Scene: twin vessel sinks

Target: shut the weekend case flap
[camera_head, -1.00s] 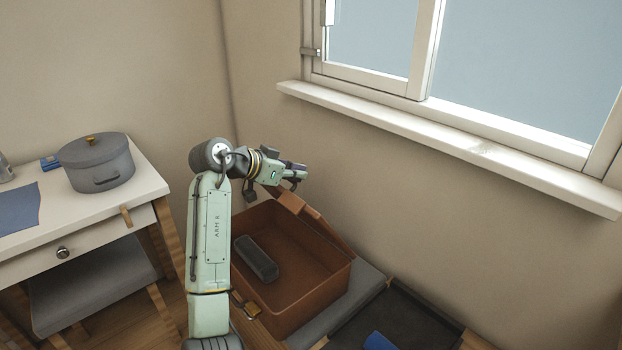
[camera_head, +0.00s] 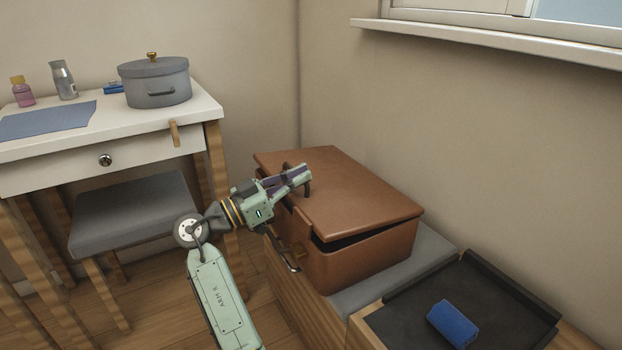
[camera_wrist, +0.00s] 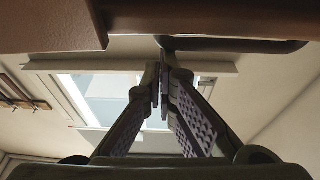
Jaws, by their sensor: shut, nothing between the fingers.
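The brown weekend case (camera_head: 350,262) stands on a grey cushioned bench. Its flap (camera_head: 345,195) lies over the top, nearly down, with a dark gap along the front right edge. My gripper (camera_head: 304,176) is shut and empty, at the flap's left front part; whether it touches the flap I cannot tell. In the wrist view my gripper's fingertips (camera_wrist: 160,90) meet, and a brown edge (camera_wrist: 200,20) that looks like part of the case crosses the top. The case's inside is hidden.
A dark tray (camera_head: 490,290) with a blue object (camera_head: 452,324) lies right of the case. A white table (camera_head: 100,130) with a grey pot (camera_head: 155,82) stands at the left, with a grey stool (camera_head: 135,210) before it. A window sill (camera_head: 480,38) runs above.

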